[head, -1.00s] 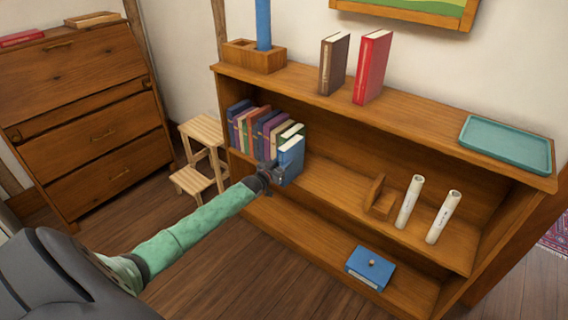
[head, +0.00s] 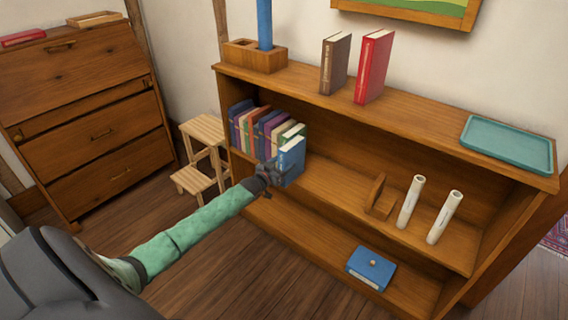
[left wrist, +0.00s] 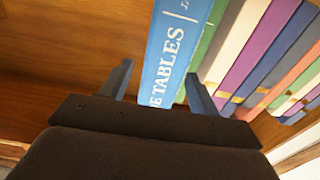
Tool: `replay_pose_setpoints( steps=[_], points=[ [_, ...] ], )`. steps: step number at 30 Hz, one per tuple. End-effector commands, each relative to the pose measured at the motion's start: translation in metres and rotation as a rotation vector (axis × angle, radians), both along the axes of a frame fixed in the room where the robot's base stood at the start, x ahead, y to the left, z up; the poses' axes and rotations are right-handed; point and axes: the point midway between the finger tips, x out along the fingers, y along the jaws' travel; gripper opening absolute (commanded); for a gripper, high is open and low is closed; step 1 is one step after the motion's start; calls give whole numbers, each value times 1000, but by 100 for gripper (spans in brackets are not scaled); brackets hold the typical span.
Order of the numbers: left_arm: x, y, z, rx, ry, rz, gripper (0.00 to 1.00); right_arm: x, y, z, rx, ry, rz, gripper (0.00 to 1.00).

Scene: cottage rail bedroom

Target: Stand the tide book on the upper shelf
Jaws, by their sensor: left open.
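The tide book is the blue book (head: 290,160) at the right end of the row on the upper shelf (head: 335,185) inside the bookcase. It stands upright. In the left wrist view its blue spine (left wrist: 175,50) carries white letters ending in "E TABLES". My left gripper (head: 271,172) is at the front of this book. In the left wrist view the open fingers (left wrist: 160,85) stand on either side of the spine, with a gap at the left finger; the right finger is close to the neighbouring green book. My right gripper is not in view.
Several books (head: 258,128) stand left of the blue book. A wooden bookend (head: 377,195) and two white rolls (head: 411,202) stand farther right on that shelf, with bare room between. A blue box (head: 371,267) lies below. A brown book (head: 335,64), red book (head: 374,67) and teal tray (head: 507,144) are on top.

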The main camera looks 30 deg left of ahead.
Motion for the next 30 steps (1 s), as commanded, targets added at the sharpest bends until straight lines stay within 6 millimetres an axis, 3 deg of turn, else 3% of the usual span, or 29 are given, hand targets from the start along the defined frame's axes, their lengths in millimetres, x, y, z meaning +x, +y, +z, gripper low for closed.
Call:
replay_pose_setpoints(
  steps=[12,30],
  points=[
    [-51,3,0,0,-1,-1,62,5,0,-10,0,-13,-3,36],
    [-86,7,3,0,-1,0,62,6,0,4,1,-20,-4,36]
  ],
)
